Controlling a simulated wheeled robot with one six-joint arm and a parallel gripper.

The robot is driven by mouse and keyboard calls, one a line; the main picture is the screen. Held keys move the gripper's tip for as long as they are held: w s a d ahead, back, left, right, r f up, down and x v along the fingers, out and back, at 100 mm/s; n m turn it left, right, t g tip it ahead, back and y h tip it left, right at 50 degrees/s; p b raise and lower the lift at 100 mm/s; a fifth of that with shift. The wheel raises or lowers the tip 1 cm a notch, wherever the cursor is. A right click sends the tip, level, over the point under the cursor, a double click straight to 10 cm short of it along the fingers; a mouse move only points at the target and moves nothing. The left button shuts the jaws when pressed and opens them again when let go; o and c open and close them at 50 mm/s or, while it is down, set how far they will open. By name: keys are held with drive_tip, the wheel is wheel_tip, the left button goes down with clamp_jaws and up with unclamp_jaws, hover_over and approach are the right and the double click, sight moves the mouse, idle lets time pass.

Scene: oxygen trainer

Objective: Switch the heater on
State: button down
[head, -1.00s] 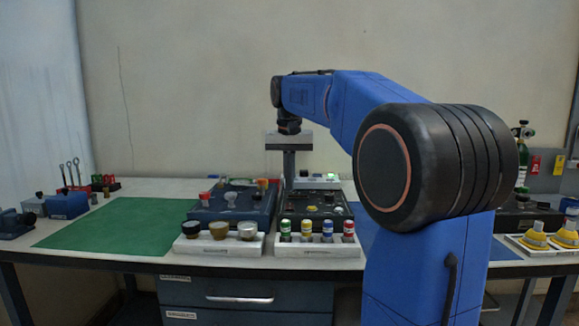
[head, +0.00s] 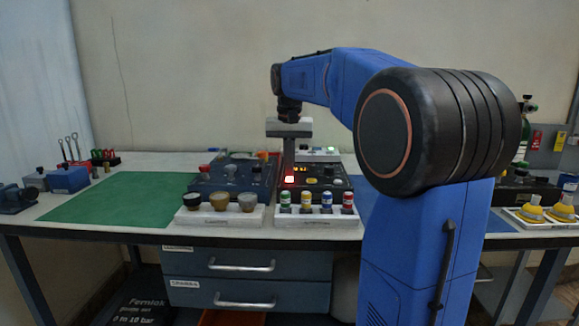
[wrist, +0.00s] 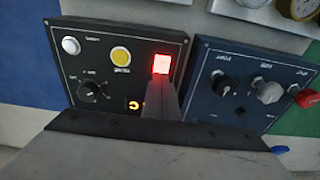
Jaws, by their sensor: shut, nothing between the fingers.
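The black control panel (head: 333,185) stands near the middle of the bench. Its switch (head: 289,179) glows red, and an orange display is lit beside it. In the wrist view the black panel (wrist: 100,57) shows the glowing red switch (wrist: 161,64), a yellow round button (wrist: 121,55), a white round button (wrist: 71,45) and a black knob (wrist: 90,91). My gripper (wrist: 163,90) is shut and empty, its tip at the near edge of the red switch. I cannot tell whether it touches. In the head view my gripper (head: 289,165) points down over the panel.
A blue panel (wrist: 250,85) with several knobs sits close beside the black one. White racks with gauge-like knobs (head: 220,215) and coloured cylinders (head: 316,217) stand in front. The green mat (head: 120,210) at left is clear.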

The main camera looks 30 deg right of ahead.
drive_tip(key=shift+s+a+f, duration=0.1)
drive_tip(key=shift+s, duration=0.05)
drive_tip(key=shift+s+a, duration=0.35)
drive_tip(key=shift+s, duration=0.2)
drive_tip(key=shift+r, duration=0.2)
wheel_tip(320, 180, up, 14)
drive_tip(key=s, duration=0.1)
drive_tip(key=shift+s+a, duration=0.15)
drive_tip(key=shift+a, duration=0.3)
drive_tip(key=shift+f, duration=0.1)
drive_tip(key=shift+w+d, duration=0.35)
drive_tip(key=shift+w, duration=0.2)
drive_tip(key=f, duration=0.4)
drive_tip(key=w+f, duration=0.1)
drive_tip(key=f, duration=0.4)
drive_tip(key=d+f, duration=0.1)
drive_tip(key=f, duration=0.3)
drive_tip(key=shift+w+f, duration=0.25)
drive_tip(key=shift+f, duration=0.15)
